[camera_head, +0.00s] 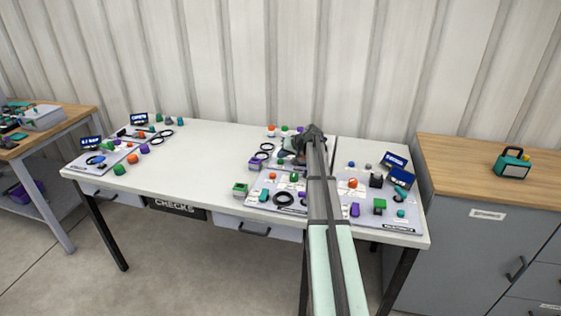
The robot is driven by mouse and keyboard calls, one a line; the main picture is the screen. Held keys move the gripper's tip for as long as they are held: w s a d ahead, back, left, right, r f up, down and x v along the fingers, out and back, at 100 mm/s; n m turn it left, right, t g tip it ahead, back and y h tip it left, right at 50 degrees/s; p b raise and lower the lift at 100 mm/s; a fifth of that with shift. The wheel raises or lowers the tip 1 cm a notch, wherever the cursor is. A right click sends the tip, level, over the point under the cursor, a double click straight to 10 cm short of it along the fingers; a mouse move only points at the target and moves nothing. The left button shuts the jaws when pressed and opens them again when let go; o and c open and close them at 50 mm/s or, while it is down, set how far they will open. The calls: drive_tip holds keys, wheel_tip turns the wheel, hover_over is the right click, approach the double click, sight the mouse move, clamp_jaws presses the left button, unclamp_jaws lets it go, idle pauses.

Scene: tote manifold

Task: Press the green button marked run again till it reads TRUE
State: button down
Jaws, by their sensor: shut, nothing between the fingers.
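The white table (210,150) has a clear stretch left of centre. Boards with coloured blocks and black rings lie at its left end, middle and right. Small blue displays (396,160) stand at the right. A wooden-topped cabinet (460,160) with a teal case (512,165) adjoins the right.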

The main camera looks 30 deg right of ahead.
sight(282, 160)
drive_tip(key=shift+f, duration=0.45)
idle(0.6)
drive_tip(key=shift+r, duration=0.9)
drive_tip(key=shift+r, duration=0.1)
drive_tip(key=shift+r, duration=2.4)
